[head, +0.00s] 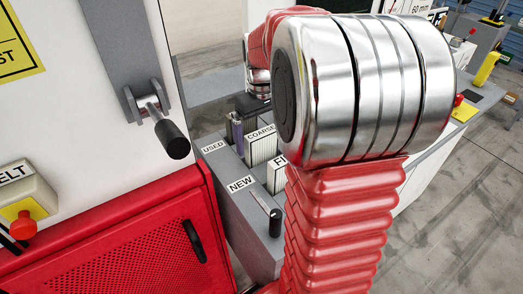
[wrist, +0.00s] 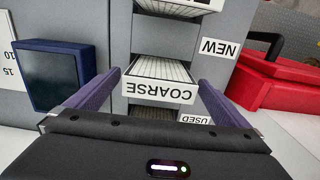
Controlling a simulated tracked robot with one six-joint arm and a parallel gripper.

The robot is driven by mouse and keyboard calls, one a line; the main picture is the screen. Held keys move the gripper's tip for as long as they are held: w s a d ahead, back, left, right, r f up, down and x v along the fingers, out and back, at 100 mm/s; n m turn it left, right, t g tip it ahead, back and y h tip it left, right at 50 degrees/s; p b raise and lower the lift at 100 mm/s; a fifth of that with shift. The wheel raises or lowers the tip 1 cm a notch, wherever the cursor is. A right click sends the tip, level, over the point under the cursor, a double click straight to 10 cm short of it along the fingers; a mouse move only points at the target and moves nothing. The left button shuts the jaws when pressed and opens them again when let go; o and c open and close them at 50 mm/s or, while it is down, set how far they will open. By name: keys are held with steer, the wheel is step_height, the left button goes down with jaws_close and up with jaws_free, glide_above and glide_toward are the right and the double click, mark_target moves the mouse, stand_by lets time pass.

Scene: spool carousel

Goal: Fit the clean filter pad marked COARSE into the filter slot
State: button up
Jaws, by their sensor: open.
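The COARSE pad (head: 262,146) is a white pleated pad standing in a grey rack (head: 238,208), between the USED and NEW labels. In the wrist view the COARSE pad (wrist: 160,92) appears upside down, with its label facing me. My gripper (wrist: 160,76) is open, with one purple finger on each side of this pad; I cannot tell whether they touch it. In the head view my gripper (head: 237,128) is mostly hidden by my arm. A second white pad (head: 277,174), its label starting "FI", is partly covered by my arm. I cannot identify the filter slot.
In the head view, a white machine with a red perforated panel (head: 120,245) and a black-knobbed lever (head: 172,138) stands close to the rack.

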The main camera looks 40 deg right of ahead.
steer(key=shift+f, duration=0.1)
stand_by(0.5)
steer(key=c, duration=1.5)
step_height(320, 180, up, 18)
steer(key=shift+r, duration=0.1)
stand_by(0.4)
